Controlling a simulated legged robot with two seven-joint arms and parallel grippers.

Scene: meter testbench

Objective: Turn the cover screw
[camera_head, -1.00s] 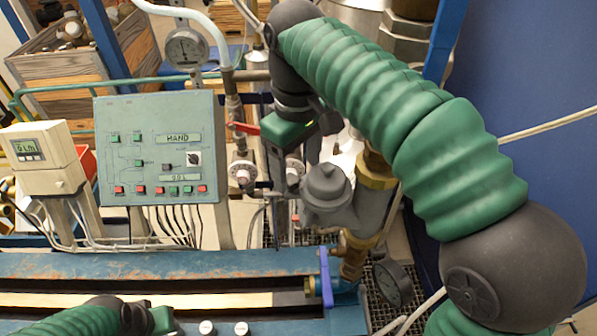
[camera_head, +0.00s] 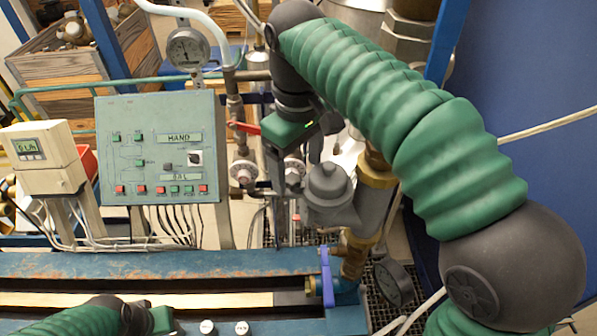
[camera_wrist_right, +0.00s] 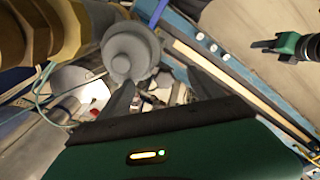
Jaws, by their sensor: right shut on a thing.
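My right gripper (camera_head: 288,190) reaches down beside the grey meter body with its round cap (camera_head: 328,186). In the right wrist view its two dark fingers (camera_wrist_right: 163,92) stand next to the round grey cap (camera_wrist_right: 130,52). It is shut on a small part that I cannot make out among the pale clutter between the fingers. No cover screw can be told apart clearly in either view. My left gripper (camera_head: 150,318) is low at the left in the head view, partly cut off. It also shows at the right of the wrist view (camera_wrist_right: 268,45); its fingers are too small to judge.
A control panel (camera_head: 158,150) and a beige display box (camera_head: 42,160) stand at the left. Pressure gauges (camera_head: 187,48), a brass fitting (camera_head: 374,172) and a blue-handled valve (camera_head: 327,278) crowd the bench. The blue rail (camera_head: 150,263) runs along the front.

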